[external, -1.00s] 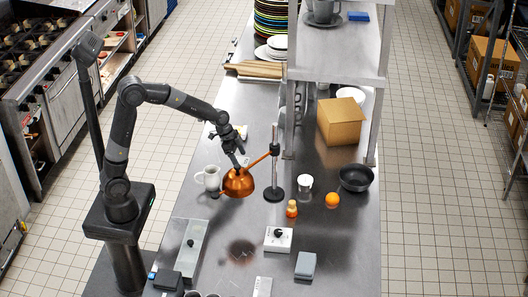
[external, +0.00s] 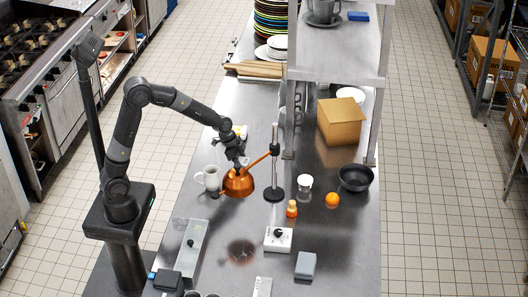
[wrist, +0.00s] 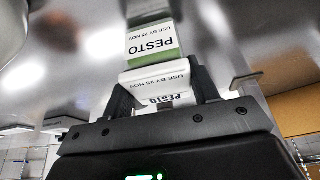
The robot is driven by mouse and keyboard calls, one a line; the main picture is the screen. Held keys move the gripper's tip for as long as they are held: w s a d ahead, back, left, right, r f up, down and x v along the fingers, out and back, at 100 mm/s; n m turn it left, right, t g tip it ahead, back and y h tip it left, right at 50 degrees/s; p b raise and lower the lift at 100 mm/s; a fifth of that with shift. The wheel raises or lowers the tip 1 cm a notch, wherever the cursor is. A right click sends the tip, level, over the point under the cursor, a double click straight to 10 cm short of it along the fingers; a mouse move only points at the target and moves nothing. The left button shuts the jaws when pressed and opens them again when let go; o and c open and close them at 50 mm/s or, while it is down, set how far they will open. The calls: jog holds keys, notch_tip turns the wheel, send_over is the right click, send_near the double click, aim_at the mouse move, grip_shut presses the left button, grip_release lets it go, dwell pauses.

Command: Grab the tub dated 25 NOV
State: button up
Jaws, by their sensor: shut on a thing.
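In the wrist view a white tub (wrist: 155,76) sits between the two fingers of my gripper (wrist: 163,92), which are shut on it. Its printed labels appear upside down and read PESTO and USE BY 25 NOV. A green-edged label (wrist: 152,42) with the same words shows just beyond the fingers; I cannot tell whether it is another face of this tub.
The shelf unit (external: 340,45) overhangs behind.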

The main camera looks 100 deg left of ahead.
jog(key=shift+c, duration=1.2)
jog(key=shift+r, duration=0.1)
